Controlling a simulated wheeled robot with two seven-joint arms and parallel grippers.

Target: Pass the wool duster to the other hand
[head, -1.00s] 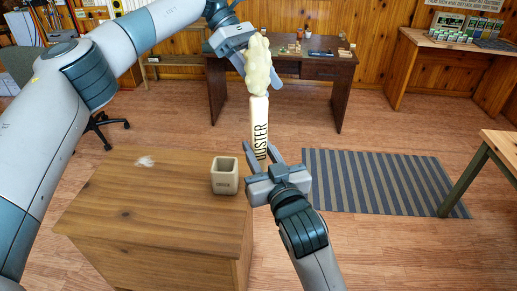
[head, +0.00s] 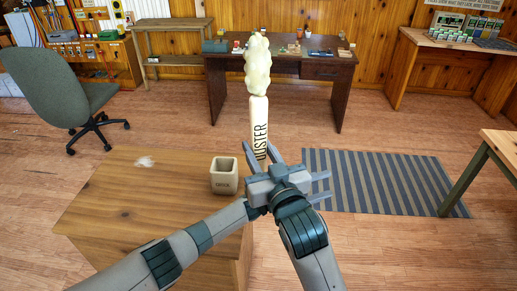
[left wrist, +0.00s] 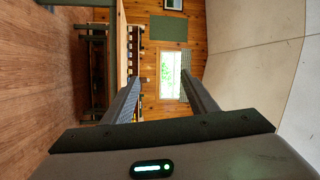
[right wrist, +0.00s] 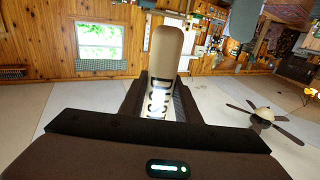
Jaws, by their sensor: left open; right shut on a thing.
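The wool duster (head: 258,120) stands upright, with a fluffy cream head on top and a pale handle marked in dark letters. My right gripper (head: 261,155) is shut on its lower handle. The handle's rounded end shows between the fingers in the right wrist view (right wrist: 167,50). My left gripper (head: 324,186) is open and empty, low beside my right wrist, with its fingers pointing right. The two overlap in the head view, and I cannot tell whether they touch. In the left wrist view nothing lies between the fingers (left wrist: 160,92).
A wooden cabinet (head: 110,205) at the lower left bears a small beige cup (head: 224,176) and a white tuft (head: 145,161). Behind stand a dark desk (head: 330,70) and a grey chair (head: 60,85). A striped rug (head: 385,180) lies to the right.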

